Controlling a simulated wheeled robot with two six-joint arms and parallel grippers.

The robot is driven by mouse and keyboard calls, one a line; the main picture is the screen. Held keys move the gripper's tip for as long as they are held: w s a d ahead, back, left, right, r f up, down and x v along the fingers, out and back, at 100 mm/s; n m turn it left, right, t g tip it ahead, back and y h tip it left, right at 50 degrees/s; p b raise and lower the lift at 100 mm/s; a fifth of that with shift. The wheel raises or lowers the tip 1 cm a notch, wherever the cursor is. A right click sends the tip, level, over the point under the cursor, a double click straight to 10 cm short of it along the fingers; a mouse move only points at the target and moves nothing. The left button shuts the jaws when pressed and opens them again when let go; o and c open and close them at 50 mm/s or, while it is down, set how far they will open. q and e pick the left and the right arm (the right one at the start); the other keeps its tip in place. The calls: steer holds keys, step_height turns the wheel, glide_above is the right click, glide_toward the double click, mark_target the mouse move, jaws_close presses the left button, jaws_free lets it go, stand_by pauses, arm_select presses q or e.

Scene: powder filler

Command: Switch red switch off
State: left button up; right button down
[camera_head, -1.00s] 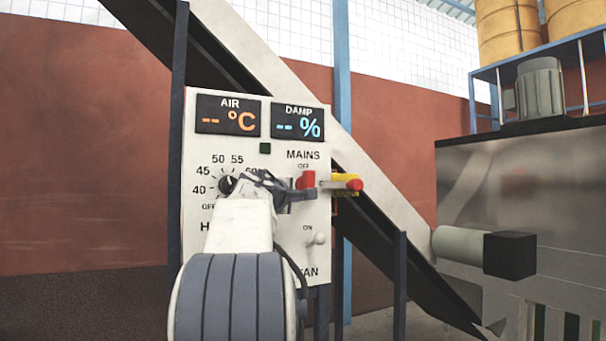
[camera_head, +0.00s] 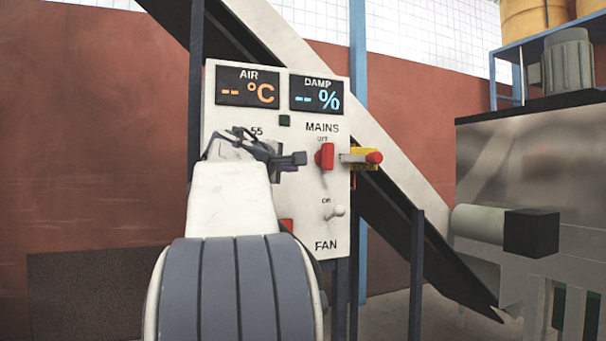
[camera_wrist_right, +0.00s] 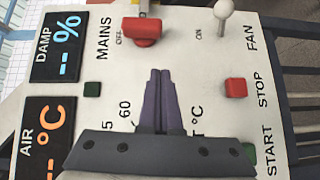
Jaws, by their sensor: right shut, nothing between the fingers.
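The red switch (camera_head: 325,156) is on the white control panel (camera_head: 300,215), just under the small OFF lettering below MAINS. Its red handle appears upright in the head view. In the right wrist view the red switch (camera_wrist_right: 142,29) is beside the OFF lettering. My right gripper (camera_head: 300,159) is shut and empty, left of the switch with a small gap. Its closed fingers (camera_wrist_right: 160,74) point at the panel in the right wrist view, apart from the switch. My right arm hides the panel's lower left and most of the dial. My left gripper is not in view.
A red knob (camera_head: 373,157) on a grey stem with a yellow plate sits right of the switch. A white fan toggle (camera_head: 335,212) is below. A red stop button (camera_wrist_right: 236,88) is near the fingers. A sloping conveyor (camera_head: 400,215) passes behind the panel.

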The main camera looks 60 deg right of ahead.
steer(key=shift+a, duration=1.8)
steer(key=shift+s, duration=0.1)
